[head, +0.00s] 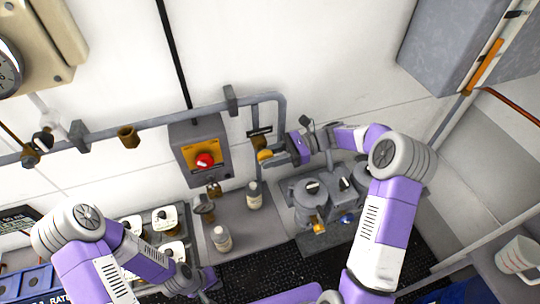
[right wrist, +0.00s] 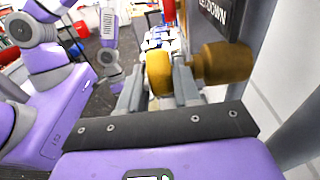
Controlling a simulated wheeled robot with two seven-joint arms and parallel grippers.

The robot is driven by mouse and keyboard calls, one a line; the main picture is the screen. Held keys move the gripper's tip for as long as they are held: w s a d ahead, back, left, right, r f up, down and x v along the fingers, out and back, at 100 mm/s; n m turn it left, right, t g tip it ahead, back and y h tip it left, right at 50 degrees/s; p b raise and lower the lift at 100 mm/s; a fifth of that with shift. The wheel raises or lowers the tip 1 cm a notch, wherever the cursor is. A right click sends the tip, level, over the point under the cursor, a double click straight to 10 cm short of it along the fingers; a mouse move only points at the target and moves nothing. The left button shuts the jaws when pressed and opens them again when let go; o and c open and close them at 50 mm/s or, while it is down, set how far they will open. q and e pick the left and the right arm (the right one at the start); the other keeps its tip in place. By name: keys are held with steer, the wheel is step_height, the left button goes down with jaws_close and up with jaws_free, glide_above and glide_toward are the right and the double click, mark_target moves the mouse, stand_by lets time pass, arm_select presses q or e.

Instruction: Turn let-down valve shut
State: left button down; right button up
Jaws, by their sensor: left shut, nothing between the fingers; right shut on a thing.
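The let-down valve has a yellow-brass handle (head: 265,155) on the pipe at the back wall, right of the grey switch box. In the right wrist view its rounded handle (right wrist: 159,73) sits between my fingers, beside a brass cylinder body (right wrist: 224,63). A dark plate (right wrist: 220,14) above reads "DOWN"; the rest is partly cut off. My right gripper (head: 273,155) is shut on the handle, and its fingers also show in the right wrist view (right wrist: 158,88). My left gripper (head: 210,284) is shut and empty, low over the deck, far from the valve.
A grey box with a yellow plate and red knob (head: 204,160) is on the wall left of the valve. Two small bottles (head: 253,195) (head: 221,239) stand on the grey ledge below. Grey canisters (head: 310,197) stand under my right arm. A mug (head: 517,256) is at far right.

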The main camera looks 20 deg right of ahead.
steer(key=shift+y, duration=0.7)
steer(key=o, duration=1)
steer(key=shift+c, duration=0.2)
steer(key=shift+d, duration=0.1)
steer(key=d+b, duration=0.1)
steer(key=d, duration=0.6)
steer(key=shift+d, duration=0.15)
steer(key=shift+w+f, duration=0.1)
steer(key=shift+f, duration=0.05)
